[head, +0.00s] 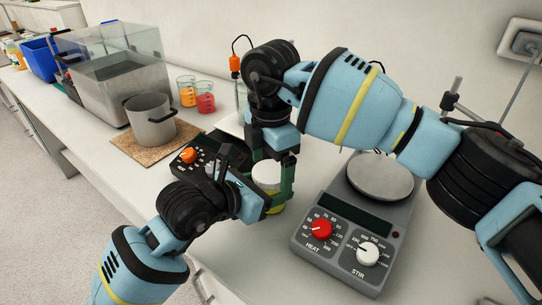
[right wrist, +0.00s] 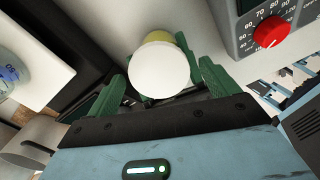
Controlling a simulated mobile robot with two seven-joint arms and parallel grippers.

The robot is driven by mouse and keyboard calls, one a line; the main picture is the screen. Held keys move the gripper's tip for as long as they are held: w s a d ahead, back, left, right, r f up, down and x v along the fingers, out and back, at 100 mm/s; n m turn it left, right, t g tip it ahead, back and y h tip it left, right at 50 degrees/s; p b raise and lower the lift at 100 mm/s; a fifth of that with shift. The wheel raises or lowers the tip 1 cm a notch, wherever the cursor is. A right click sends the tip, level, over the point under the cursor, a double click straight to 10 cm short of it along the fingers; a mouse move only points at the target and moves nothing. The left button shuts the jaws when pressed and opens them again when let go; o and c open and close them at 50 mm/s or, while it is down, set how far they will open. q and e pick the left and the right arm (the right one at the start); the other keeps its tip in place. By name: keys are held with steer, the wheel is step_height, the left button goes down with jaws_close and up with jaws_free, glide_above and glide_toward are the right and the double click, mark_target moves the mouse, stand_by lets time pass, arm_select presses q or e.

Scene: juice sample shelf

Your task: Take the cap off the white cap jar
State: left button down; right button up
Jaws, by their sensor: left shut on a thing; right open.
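The white cap jar (head: 272,201) has a pale yellow body. Its white cap (head: 267,174) is on top and also shows in the right wrist view (right wrist: 160,70). My left gripper (head: 266,203) comes in from the lower left and is shut on the jar's body; its fingers are mostly hidden in the head view. My right gripper (head: 276,180) is above the jar and open, with green fingers. In the right wrist view, the right gripper's fingers (right wrist: 162,88) stand on either side of the cap; gaps show beside it.
A hot plate stirrer (head: 348,225) stands close to the right of the jar. A black device with an orange knob (head: 188,155) is behind the left gripper. A metal pot (head: 151,119), two beakers (head: 197,97) and a glass tank (head: 110,65) stand farther left.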

steer(key=c, duration=1.1)
steer(key=n, duration=1)
steer(key=o, duration=1.1)
